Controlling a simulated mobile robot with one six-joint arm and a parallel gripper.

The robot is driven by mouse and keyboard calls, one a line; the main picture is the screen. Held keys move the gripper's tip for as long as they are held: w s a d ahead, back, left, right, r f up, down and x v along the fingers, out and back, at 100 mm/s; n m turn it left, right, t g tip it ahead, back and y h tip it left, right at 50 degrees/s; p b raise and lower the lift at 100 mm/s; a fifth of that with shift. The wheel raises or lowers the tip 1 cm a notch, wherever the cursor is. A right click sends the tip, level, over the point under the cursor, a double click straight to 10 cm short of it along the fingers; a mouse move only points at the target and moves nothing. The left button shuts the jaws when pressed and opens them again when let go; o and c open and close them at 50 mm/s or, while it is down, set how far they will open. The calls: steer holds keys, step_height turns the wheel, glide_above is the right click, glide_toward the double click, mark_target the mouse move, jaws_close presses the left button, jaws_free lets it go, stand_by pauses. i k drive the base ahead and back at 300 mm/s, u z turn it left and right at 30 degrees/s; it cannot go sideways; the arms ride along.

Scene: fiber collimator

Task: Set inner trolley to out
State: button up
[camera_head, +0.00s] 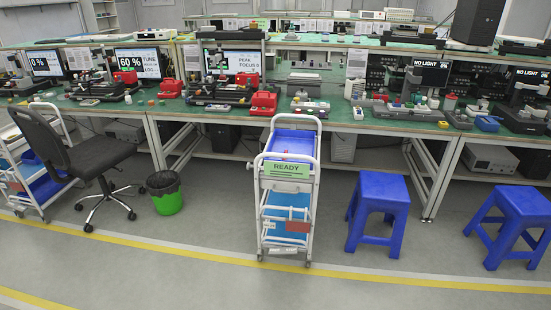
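A white-framed trolley (262,197) with blue trays stands upright in the middle, in front of the workbench. A green sign (287,170) reading "READY" is on its near end, at the upper tray. A small reddish plate (298,226) is lower on the same end. A second white trolley (30,199) with blue trays stands at the far left, partly cut off by the picture edge, with a reddish plate (16,187) on it. I cannot tell from the picture which trolley is called inner. My gripper is not in view.
A black office chair (82,154) and a green bin (168,203) stand between the trolleys. Two blue stools (381,188) (513,203) are on the right. The long green workbench (340,119) runs behind. The grey floor in front, with yellow lines, is clear.

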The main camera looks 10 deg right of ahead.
mark_target(290, 218)
steer(key=z, duration=0.75)
steer(key=k, duration=0.15)
steer(key=u, duration=2.3)
steer(key=i, duration=1)
steer(key=z, duration=0.9)
